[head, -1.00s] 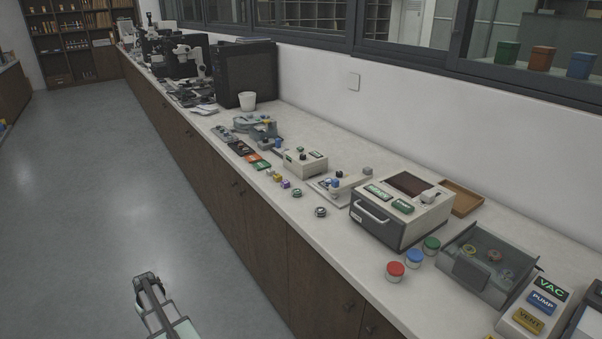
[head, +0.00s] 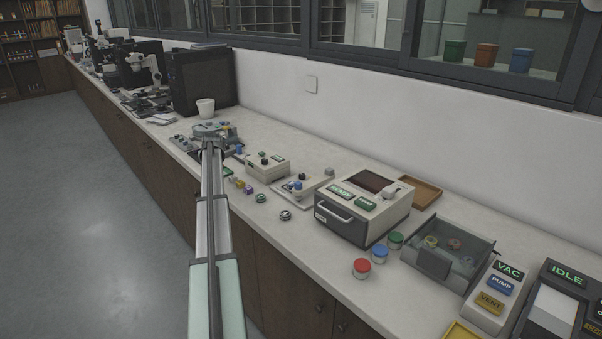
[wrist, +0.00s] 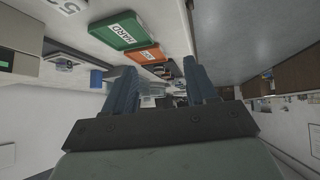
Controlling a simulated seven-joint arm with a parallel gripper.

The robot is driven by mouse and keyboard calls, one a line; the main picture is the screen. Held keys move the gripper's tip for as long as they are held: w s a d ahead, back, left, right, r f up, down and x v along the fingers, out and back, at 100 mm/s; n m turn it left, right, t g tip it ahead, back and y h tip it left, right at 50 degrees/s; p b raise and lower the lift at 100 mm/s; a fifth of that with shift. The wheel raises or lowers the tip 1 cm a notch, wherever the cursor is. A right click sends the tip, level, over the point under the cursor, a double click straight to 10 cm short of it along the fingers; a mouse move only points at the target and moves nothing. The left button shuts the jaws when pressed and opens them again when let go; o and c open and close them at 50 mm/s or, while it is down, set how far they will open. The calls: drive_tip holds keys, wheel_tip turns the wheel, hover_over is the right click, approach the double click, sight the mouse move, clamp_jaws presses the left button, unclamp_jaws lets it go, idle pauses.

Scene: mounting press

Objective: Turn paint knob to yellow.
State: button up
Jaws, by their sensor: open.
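I cannot make out for certain which knob is the paint knob. A small cream box (head: 267,169) on the counter carries small dark knobs on its top. To its right, a flat device (head: 301,188) carries a blue knob (head: 298,185). No yellow setting mark is readable. My arm reaches up along the counter in the head view, and my gripper (head: 211,143) is at its far end, left of the cream box and in front of the grey-green apparatus. In the wrist view my gripper (wrist: 160,86) shows two dark blue fingers apart, with nothing held between them.
In the wrist view, a green HARD plate (wrist: 127,30) and an orange plate (wrist: 146,54) lie close by. A blue cylinder (wrist: 96,78) stands beyond. A press unit (head: 362,205), red jar (head: 361,268) and clear-lidded box (head: 448,254) stand on the right. Open floor lies left.

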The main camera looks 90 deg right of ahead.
sight(302, 174)
drive_tip(key=s+d+r, duration=0.2)
drive_tip(key=s, duration=0.4)
drive_tip(key=s+d+r+g+y, duration=0.1)
drive_tip(key=s+d+r, duration=0.1)
drive_tip(key=s, duration=0.3)
drive_tip(key=s+d+r+n+g, duration=0.1)
drive_tip(key=s+d+r, duration=0.2)
drive_tip(key=s, duration=0.3)
drive_tip(key=shift+s+r, duration=0.2)
drive_tip(key=shift+s, duration=0.15)
drive_tip(key=s+y, duration=0.1)
drive_tip(key=s, duration=0.3)
drive_tip(key=s+a+n+g+y, duration=0.1)
drive_tip(key=s, duration=0.3)
drive_tip(key=s+n+y, duration=0.1)
drive_tip(key=s, duration=0.3)
drive_tip(key=shift+s+a+r+g+y, duration=0.1)
drive_tip(key=shift+a+r+g+y, duration=0.2)
drive_tip(key=shift+a+y, duration=0.1)
drive_tip(key=s+a+r+n+y, duration=0.2)
drive_tip(key=s+a+y, duration=0.1)
drive_tip(key=s, duration=0.5)
drive_tip(key=shift+g, duration=0.3)
wheel_tip(302, 174, down, 14)
drive_tip(key=shift+s+f, duration=0.1)
drive_tip(key=shift+s, duration=0.05)
